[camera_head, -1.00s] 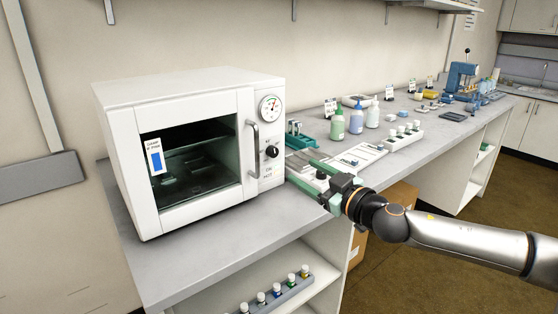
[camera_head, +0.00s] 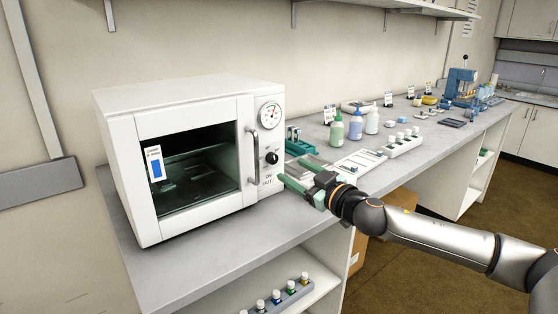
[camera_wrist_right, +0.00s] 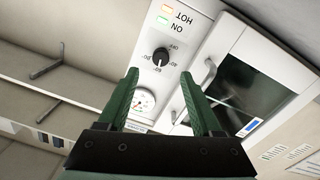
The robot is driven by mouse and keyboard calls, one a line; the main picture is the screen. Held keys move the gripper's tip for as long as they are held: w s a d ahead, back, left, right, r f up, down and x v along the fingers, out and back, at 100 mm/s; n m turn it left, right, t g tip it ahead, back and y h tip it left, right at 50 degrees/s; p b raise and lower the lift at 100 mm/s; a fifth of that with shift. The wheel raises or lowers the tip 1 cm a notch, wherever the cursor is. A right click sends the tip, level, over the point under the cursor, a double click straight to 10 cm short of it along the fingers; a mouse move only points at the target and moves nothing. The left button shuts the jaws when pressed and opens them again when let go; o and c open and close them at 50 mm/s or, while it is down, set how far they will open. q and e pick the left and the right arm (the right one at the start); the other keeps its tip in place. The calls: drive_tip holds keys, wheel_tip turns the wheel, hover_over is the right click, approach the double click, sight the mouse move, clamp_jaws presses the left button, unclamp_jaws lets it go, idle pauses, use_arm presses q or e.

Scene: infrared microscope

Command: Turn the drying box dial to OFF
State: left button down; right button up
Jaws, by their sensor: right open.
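The white drying box (camera_head: 190,90) stands on the bench at the left of the head view, its door shut. Its black dial (camera_head: 271,158) is on the front panel, right of the door handle and below the round gauge. My left gripper is not in view.
The door handle (camera_head: 253,155) sticks out just left of the dial. A green rack (camera_head: 299,146), bottles (camera_head: 356,126) and a white vial rack (camera_head: 403,145) stand on the bench to the right. A shelf below holds a vial rack (camera_head: 284,298).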

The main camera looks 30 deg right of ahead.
sight(274, 160)
drive_tip(key=w+p, duration=0.1)
drive_tip(key=w, duration=0.1)
drive_tip(key=w+p, duration=0.1)
drive_tip(key=w, duration=0.2)
drive_tip(key=shift+w+a+r, duration=0.15)
drive_tip(key=shift+w+a, duration=0.05)
drive_tip(key=shift+w, duration=0.65)
clamp_jaws()
